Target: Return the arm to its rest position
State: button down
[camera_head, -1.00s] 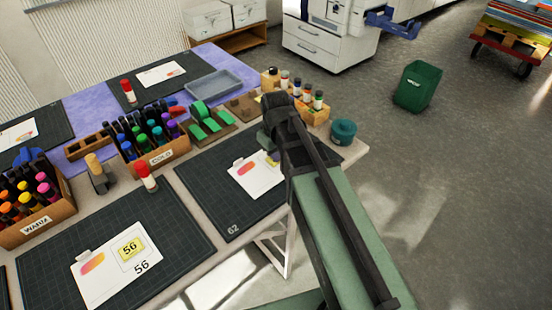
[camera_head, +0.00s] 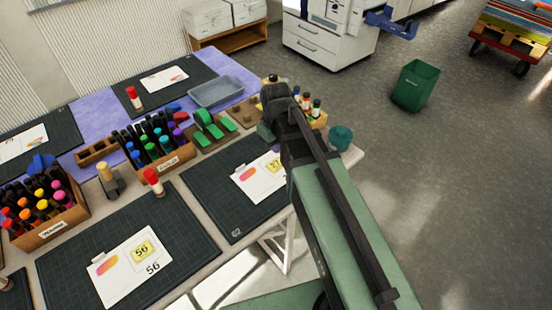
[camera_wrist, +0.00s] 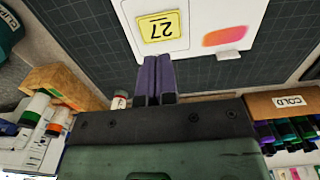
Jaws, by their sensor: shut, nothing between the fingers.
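My arm (camera_head: 345,215), green with a dark wrist, reaches from the lower right over the table's right end in the head view. My gripper (camera_wrist: 156,82) shows in the wrist view as two purple fingers pressed together, with nothing between them. The fingers are above a dark cutting mat (camera_wrist: 90,45), just short of a white card (camera_wrist: 192,22) with a yellow 27 label (camera_wrist: 160,27) and an orange-pink patch. The card also shows in the head view (camera_head: 258,178), left of my wrist. The fingertips are hard to make out in the head view.
Marker crates labelled COLD (camera_head: 172,160) and WARM (camera_head: 50,230) stand on the table. A wooden bottle rack (camera_wrist: 62,88) and a teal pot (camera_head: 340,138) are near my wrist. Open floor lies right, around a green bin (camera_head: 415,85).

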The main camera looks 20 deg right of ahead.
jog(key=shift+r, duration=0.15)
jog(key=s+r+m+p, duration=0.4)
jog(key=s+r+p, duration=0.2)
jog(key=s, duration=0.3)
jog(key=shift+m, duration=0.4)
